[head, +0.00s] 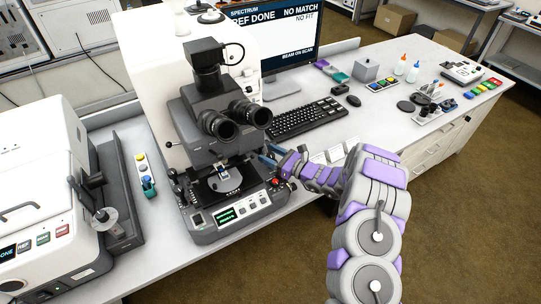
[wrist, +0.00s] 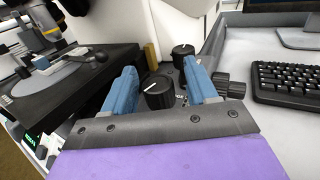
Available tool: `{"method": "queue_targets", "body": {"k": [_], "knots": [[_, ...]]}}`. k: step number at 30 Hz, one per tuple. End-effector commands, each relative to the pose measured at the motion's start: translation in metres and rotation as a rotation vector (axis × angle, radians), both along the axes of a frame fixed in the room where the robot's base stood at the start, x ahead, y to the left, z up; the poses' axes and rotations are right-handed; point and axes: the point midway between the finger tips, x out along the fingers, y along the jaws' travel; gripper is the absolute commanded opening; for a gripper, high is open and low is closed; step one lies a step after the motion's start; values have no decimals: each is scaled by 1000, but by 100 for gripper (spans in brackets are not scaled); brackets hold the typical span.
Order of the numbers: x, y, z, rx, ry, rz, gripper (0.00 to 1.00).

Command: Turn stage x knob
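The microscope (head: 205,107), dark grey with twin eyepieces, stands on the bench left of my arm in the head view. Its round stage (head: 224,179) is in front. My gripper (head: 270,156) is at the microscope's right side; its tips are partly hidden there. In the wrist view my gripper (wrist: 160,70) has its blue fingers spread apart. A black knob (wrist: 158,92) with a white mark lies between them, with gaps visible on both sides. A second marked black knob (wrist: 183,54) is farther back. I cannot tell which is the stage x knob.
Two dark ridged knobs (wrist: 228,86) sit just right of the right finger. A keyboard (head: 305,118) lies to the right on the bench. A monitor (head: 270,40) stands behind.

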Motion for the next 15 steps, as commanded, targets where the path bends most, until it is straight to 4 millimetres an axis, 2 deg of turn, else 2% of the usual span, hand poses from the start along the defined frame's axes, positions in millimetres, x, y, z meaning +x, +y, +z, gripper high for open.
{"method": "queue_targets", "body": {"k": [8, 11, 15], "knots": [[-2, -2, -1, -2, 3, 1, 58], [-6, -10, -1, -1, 4, -2, 58], [-17, -32, 0, 0, 4, -4, 58]]}}
